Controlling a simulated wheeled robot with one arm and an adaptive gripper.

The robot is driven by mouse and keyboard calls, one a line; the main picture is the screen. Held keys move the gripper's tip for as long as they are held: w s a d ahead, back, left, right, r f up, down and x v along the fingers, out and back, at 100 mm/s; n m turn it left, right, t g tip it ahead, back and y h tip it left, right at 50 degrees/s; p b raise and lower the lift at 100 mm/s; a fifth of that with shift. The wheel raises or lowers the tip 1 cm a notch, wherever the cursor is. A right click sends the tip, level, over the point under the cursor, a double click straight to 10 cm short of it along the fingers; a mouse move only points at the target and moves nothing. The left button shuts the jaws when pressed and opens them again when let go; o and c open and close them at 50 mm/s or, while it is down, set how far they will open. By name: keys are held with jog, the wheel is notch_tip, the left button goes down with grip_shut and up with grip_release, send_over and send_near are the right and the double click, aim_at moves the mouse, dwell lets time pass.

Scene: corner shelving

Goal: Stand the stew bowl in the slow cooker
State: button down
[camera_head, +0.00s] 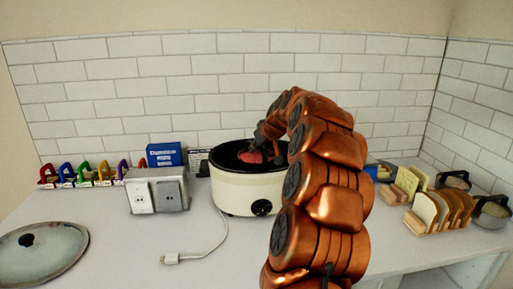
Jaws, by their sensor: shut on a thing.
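The slow cooker (236,195) is a cream pot with a black rim and a dark knob, standing on the counter near the tiled wall. My arm reaches over it from the front right and bends down into its opening. My gripper (262,146) is small and dark in this view, partly hidden by my arm, and is shut on a reddish thing that looks like the stew bowl (251,157). The bowl is inside the cooker's opening. Its lower part is hidden by the rim, so I cannot tell whether it touches the cooker's floor.
A glass lid (60,259) lies at the left. A socket box (142,197) and a white cable plug (172,259) are left of the cooker. Blue box (163,156) and coloured clips (86,174) stand behind. Toast racks (436,213) and metal pans (492,211) are at right.

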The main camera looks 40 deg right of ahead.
jog(key=shift+f+b, duration=0.45)
jog(key=c, duration=1.1)
grip_release()
jog(key=shift+r, duration=0.15)
